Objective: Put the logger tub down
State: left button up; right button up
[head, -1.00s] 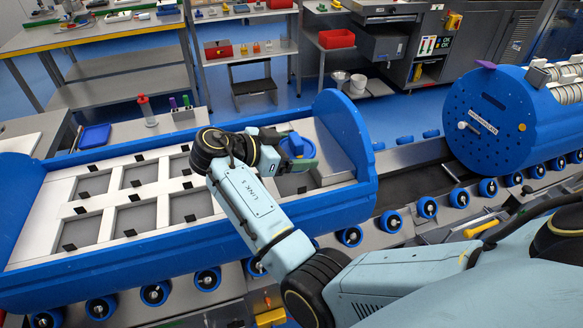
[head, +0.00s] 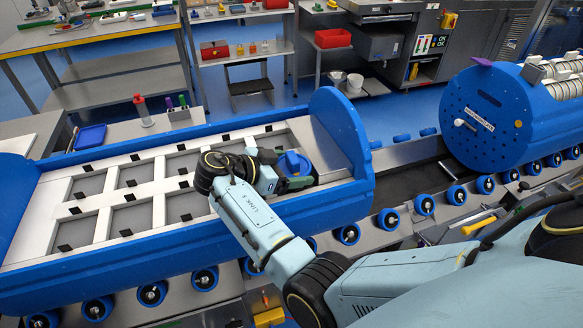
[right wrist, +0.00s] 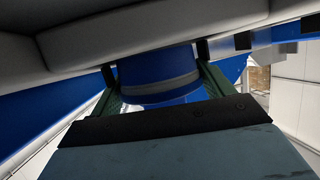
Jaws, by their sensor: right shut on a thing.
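The logger tub, a round blue tub (head: 291,164), is at the right end of the long blue carrier (head: 345,140). My right gripper (head: 297,182) is shut on it from the side. In the right wrist view the tub (right wrist: 158,82) sits between my two fingers, with a grey band around it. The tub is low, inside the carrier's end section beside the white frame (head: 160,185). My wrist and fingers hide its lower part, so I cannot tell whether it touches the floor there. My left gripper is not in view.
The carrier's raised end wall stands close to the right of the tub. The white frame's several grey recesses hold no tubs. A blue drum (head: 490,118) stands on the roller track to the right.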

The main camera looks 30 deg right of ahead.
aim_at(288, 167)
jog(key=shift+s+f, duration=0.1)
jog(key=shift+f, duration=0.35)
jog(key=o, duration=1.1)
jog(key=shift+s+f, duration=0.1)
jog(key=shift+f, duration=0.05)
jog(key=shift+r+p, duration=0.4)
jog(key=shift+r, duration=0.1)
jog(key=shift+w+a+r+p, duration=0.15)
jog(key=shift+w+r+p, duration=0.05)
jog(key=shift+r+p, duration=0.1)
jog(key=v, duration=0.6)
jog(key=shift+a, duration=0.1)
jog(key=shift+a+r, duration=0.35)
jog(key=shift+a, duration=0.1)
